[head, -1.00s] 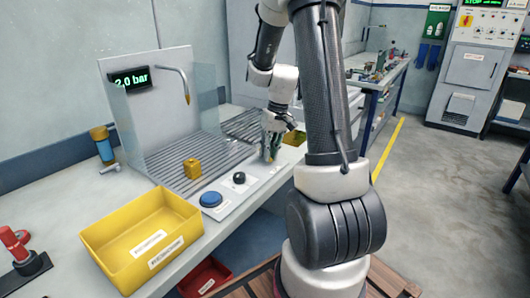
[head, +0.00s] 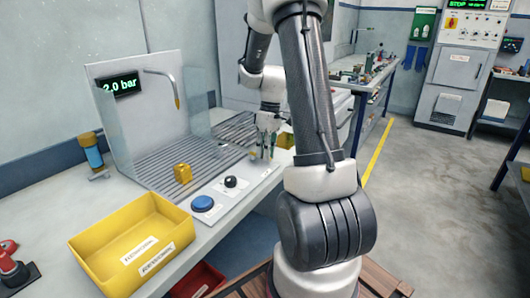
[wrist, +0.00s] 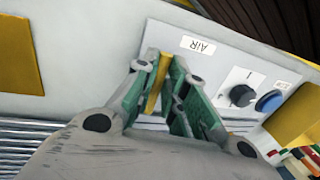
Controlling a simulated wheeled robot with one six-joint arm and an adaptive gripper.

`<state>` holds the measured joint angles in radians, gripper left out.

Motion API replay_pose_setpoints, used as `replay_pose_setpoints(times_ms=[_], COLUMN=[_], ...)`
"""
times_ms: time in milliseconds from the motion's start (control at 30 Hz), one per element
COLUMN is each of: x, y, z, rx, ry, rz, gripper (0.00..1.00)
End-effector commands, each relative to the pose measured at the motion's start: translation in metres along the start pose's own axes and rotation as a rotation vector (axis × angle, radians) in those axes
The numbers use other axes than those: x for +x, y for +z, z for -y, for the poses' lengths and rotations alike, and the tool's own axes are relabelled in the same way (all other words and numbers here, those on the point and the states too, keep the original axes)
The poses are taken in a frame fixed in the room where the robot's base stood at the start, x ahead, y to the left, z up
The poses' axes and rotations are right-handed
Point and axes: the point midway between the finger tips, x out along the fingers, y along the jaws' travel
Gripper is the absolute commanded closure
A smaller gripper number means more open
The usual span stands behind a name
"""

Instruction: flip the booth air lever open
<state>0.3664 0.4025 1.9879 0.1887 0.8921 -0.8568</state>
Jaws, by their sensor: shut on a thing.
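The booth air lever, a slim yellow bar (wrist: 157,82), stands between my green fingertips in the wrist view. My gripper (wrist: 165,62) is shut on it, beside the AIR label (wrist: 198,45). The fingers hide part of the lever and its base. In the head view my gripper (head: 266,150) points down at the far end of the white control panel (head: 217,194). Whether the lever is open or closed cannot be told. The booth's display (head: 121,85) reads 2.0 bar.
A black knob (head: 231,182) and a blue button (head: 203,203) are on the same panel. A brass block (head: 182,174) sits on the booth's slatted floor. A yellow bin (head: 135,245) stands nearer, and a clear side screen (head: 197,115) is beside the nozzle (head: 177,100).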

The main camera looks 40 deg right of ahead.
Motion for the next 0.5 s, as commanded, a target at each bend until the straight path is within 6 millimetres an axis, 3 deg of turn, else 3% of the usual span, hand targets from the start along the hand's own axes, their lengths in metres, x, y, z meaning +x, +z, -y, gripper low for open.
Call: replay_pose_setpoints(times_ms=[333, 367, 400, 467, 500], x=[-0.0004, -0.0004, -0.0004, -0.0004, -0.0003], y=[-0.0004, -0.0004, -0.0004, -0.0004, -0.0003], z=[-0.0006, -0.0006, -0.0006, -0.0006, -0.0005], rx=[-0.005, -0.005, -0.005, -0.004, -0.004], ry=[0.002, 0.002, 0.002, 0.002, 0.002], rz=[0.0, 0.0, 0.0, 0.0, 0.0], gripper=[1.0, 0.83, 0.76, 0.66, 0.66])
